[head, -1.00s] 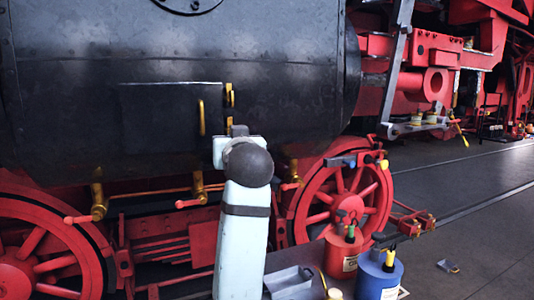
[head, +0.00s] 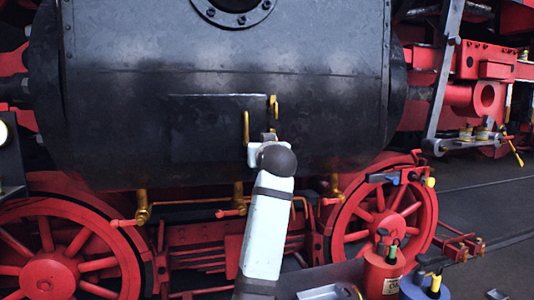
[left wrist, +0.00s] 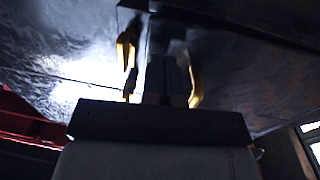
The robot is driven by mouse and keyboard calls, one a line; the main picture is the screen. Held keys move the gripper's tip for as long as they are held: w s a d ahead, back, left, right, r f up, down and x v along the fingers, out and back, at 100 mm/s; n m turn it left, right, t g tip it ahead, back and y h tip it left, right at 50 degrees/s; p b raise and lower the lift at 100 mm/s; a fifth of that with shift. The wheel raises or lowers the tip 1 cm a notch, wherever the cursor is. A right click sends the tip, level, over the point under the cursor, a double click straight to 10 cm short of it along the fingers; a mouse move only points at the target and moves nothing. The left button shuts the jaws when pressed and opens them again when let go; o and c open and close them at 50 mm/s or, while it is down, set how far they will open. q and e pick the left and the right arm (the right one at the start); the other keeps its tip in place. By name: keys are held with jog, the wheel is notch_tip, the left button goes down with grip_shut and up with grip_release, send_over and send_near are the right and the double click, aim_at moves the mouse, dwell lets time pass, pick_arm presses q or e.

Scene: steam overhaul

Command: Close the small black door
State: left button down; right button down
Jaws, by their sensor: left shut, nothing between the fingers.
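The small black door (head: 205,122) is a panel low on the side of the black boiler. It lies nearly flush in the head view; I cannot tell whether a narrow gap is left. A tall brass handle (head: 246,127) stands near its right edge, with a brass fitting (head: 273,107) beside it. My left gripper (head: 268,138) is at the door's lower right, just below the fitting, and is shut and empty. In the left wrist view its dark fingers (left wrist: 165,80) are between two blurred brass parts (left wrist: 127,60). Contact with the door is unclear. My right gripper is out of view.
Red wheels (head: 50,270) and brass valves (head: 142,206) with red levers are below the boiler. Red (head: 382,272) and blue (head: 427,286) cans and a grey tray (head: 328,293) stand at the lower right. The floor at the far right is mostly clear.

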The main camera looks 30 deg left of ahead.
pick_arm(q)
jog(key=shift+w+a, duration=0.45)
jog(key=shift+a, duration=0.05)
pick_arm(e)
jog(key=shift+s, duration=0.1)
pick_arm(q)
jog(key=p+x, duration=0.1)
jog(key=x, duration=0.1)
jog(key=shift+w+a+r, duration=0.1)
jog(key=shift+w+r, duration=0.05)
jog(key=shift+w, duration=0.15)
jog(key=shift+a, duration=0.1)
jog(key=shift+s+r, duration=0.1)
jog(key=shift+r, duration=0.05)
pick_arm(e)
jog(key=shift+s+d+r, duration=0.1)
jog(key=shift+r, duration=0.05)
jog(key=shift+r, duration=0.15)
